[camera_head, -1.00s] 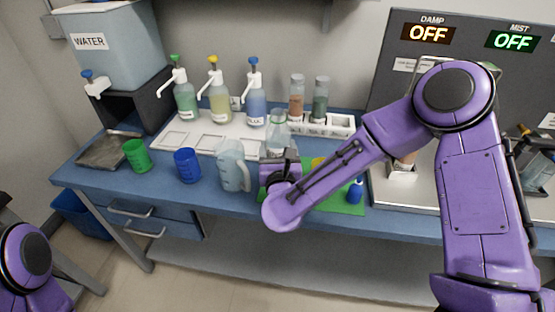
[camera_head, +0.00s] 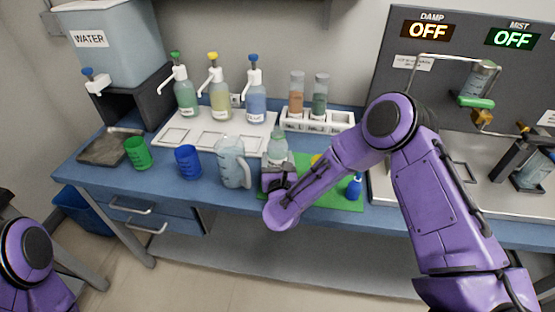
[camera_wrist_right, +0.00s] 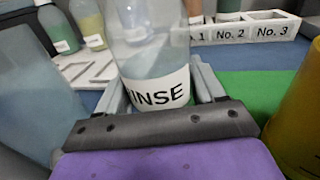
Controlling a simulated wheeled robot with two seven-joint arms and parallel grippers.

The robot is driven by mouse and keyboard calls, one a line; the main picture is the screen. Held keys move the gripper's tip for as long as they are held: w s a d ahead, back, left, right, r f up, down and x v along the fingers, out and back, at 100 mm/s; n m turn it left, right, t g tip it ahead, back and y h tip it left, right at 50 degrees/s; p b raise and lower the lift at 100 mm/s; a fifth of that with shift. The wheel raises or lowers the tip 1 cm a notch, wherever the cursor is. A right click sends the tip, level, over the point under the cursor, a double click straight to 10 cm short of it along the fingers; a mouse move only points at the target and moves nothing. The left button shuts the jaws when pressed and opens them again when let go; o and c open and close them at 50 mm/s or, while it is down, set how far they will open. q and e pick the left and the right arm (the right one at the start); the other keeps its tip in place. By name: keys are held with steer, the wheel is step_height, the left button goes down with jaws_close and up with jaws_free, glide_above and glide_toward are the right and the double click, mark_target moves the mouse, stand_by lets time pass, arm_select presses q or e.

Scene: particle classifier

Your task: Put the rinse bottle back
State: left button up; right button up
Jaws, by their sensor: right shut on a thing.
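The rinse bottle (camera_head: 277,150) is a clear bottle with pale contents. It stands upright in my right gripper (camera_head: 277,178), at the left end of the green mat. In the right wrist view the bottle (camera_wrist_right: 150,50) sits between the two grey fingers of the right gripper (camera_wrist_right: 160,90), with part of its "RINSE" label showing. The right gripper is shut on it. Whether its base touches the mat is hidden by the gripper. Only part of my left arm shows at the lower left; its gripper is out of view.
A clear pitcher (camera_head: 233,163) stands close left of the bottle, with a blue cup (camera_head: 187,164) and green cup (camera_head: 138,153) farther left. A white rack (camera_head: 338,121) and several pump bottles are behind.

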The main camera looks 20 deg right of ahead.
steer(key=o, duration=1.3)
steer(key=shift+r+p, duration=0.2)
steer(key=shift+p, duration=0.15)
steer(key=b+v, duration=0.3)
steer(key=v, duration=0.8)
steer(key=shift+s+a+f, duration=0.1)
steer(key=shift+s, duration=0.4)
